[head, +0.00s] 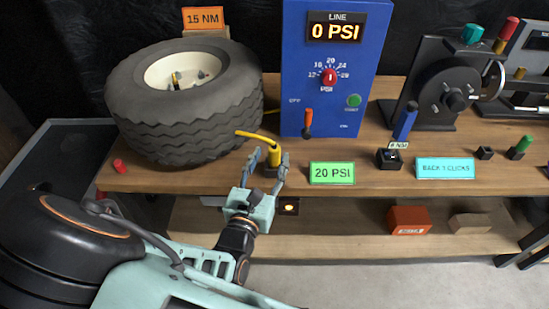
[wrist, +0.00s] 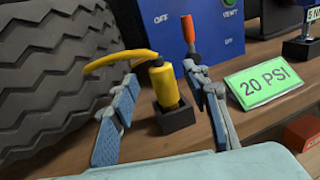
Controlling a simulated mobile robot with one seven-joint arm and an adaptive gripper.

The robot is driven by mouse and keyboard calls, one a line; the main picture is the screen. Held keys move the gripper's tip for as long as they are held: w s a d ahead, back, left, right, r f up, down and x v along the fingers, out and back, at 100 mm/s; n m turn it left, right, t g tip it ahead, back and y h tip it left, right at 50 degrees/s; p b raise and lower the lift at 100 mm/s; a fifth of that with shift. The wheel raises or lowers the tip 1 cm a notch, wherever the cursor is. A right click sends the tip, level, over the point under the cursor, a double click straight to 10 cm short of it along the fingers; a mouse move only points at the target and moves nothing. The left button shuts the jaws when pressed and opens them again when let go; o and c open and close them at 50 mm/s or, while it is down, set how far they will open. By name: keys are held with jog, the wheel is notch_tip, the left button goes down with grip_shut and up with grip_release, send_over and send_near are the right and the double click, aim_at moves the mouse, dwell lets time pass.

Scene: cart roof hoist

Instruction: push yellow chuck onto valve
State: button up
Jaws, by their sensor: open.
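The yellow chuck (head: 274,154) stands upright in a small black holder on the bench, with a yellow hose attached at its top. It also shows in the wrist view (wrist: 164,86). My gripper (head: 266,160) is open, its two fingers at the left and right of the chuck in the picture. In the wrist view my gripper (wrist: 160,85) shows a gap between each finger and the chuck. The valve (head: 175,80) appears as a thin stem with a yellowish part inside the cream rim of the black tire (head: 190,125), which lies on its side.
A blue inflator panel (head: 325,100) reading 0 PSI stands behind the chuck, with a red dial, an orange-handled lever and a green button. A green 20 PSI sign (head: 332,173) stands right of my gripper. A small red cap (head: 119,165) lies at the bench's left.

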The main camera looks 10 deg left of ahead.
aim_at(273, 155)
jog(key=w, duration=0.3)
jog(key=shift+w+d+f, duration=0.1)
jog(key=shift+w+d, duration=0.05)
jog(key=shift+w, duration=0.2)
grip_shut()
